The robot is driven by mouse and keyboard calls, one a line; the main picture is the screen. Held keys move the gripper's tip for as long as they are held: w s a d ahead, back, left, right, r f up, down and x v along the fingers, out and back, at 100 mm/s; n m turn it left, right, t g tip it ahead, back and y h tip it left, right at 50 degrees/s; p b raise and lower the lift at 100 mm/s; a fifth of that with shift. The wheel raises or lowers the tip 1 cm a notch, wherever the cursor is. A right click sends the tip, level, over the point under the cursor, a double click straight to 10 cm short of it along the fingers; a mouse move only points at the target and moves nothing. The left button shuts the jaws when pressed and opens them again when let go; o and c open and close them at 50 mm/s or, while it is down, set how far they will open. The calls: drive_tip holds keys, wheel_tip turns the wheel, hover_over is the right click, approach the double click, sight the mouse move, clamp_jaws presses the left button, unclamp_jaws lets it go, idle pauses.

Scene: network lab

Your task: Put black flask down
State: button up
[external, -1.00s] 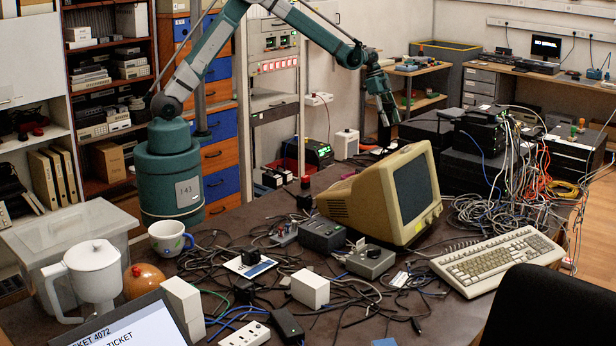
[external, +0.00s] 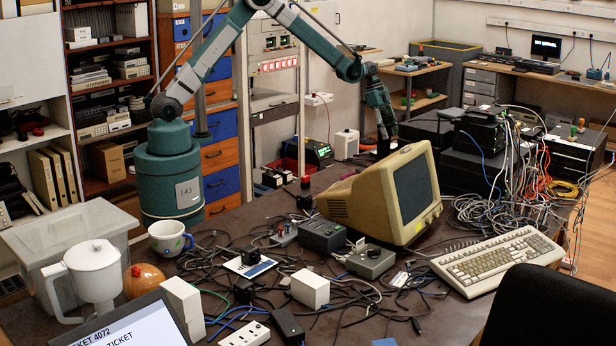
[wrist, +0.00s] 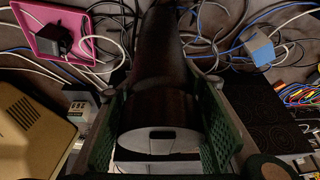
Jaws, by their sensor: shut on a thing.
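The black flask (wrist: 158,75) fills the middle of the wrist view. It is a long dark cylinder with a pale grey end cap at the near end. My gripper (wrist: 160,130) is shut on it, with one green pad on each side. In the external view, my gripper (external: 386,134) points down behind the beige monitor (external: 385,195). The dark flask (external: 384,146) shows just below it, and its lower part is hidden by the monitor. I cannot tell whether it touches the table.
A pink tray (wrist: 52,30) with a black adapter and a blue-grey block (wrist: 258,48) lie among loose cables in the wrist view. Black equipment boxes (external: 480,170) stand right of my gripper. Cables cover much of the brown table (external: 270,215).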

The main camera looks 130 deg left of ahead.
sight(389, 143)
drive_tip(key=shift+f, duration=1.85)
drive_tip(key=o, duration=1.2)
drive_tip(key=shift+o, duration=0.2)
drive_tip(key=shift+p+v, duration=0.3)
drive_tip(key=shift+v, duration=5.8)
